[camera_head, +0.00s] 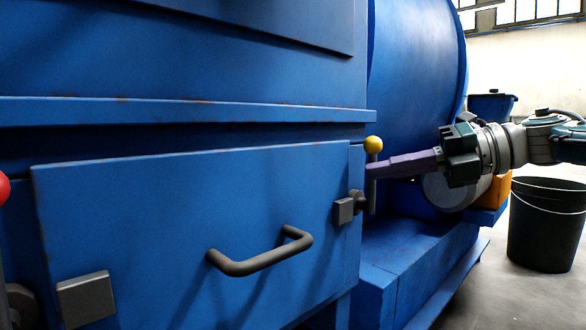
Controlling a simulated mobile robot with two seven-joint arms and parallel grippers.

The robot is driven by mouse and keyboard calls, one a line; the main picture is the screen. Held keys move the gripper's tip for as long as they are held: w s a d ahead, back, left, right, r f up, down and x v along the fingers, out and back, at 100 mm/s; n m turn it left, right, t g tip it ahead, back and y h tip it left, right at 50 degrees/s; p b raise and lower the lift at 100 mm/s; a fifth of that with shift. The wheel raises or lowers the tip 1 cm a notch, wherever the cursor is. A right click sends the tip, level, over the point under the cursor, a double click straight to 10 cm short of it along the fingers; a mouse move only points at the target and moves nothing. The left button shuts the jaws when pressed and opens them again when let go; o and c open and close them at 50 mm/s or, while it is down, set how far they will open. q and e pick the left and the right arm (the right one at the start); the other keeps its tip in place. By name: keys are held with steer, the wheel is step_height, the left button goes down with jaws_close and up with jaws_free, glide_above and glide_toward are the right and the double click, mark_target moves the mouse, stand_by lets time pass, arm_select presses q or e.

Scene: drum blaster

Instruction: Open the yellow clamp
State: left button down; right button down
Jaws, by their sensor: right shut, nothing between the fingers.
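The yellow clamp has a yellow ball knob (373,144) on a thin upright lever, at the right edge of the blue door (150,210). Its dark latch block (344,211) lies against the door's right edge. My right gripper (370,172) comes in from the right with purple fingers shut and empty. Its fingertips are at the lever just below the yellow knob; I cannot tell whether they touch it. My left gripper is not in view.
A grey bar handle (262,262) sticks out from the door. A second clamp with a red knob (2,188) stands at the far left, with a block (86,299) on the door. A dark bucket (545,225) stands on the floor at right. A blue drum (415,70) rises behind my right arm.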

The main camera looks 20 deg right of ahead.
steer(key=shift+d, duration=0.15)
stand_by(0.4)
steer(key=v, duration=0.9)
steer(key=shift+s+d, duration=0.25)
steer(key=shift+d, duration=0.05)
steer(key=shift+r, duration=0.15)
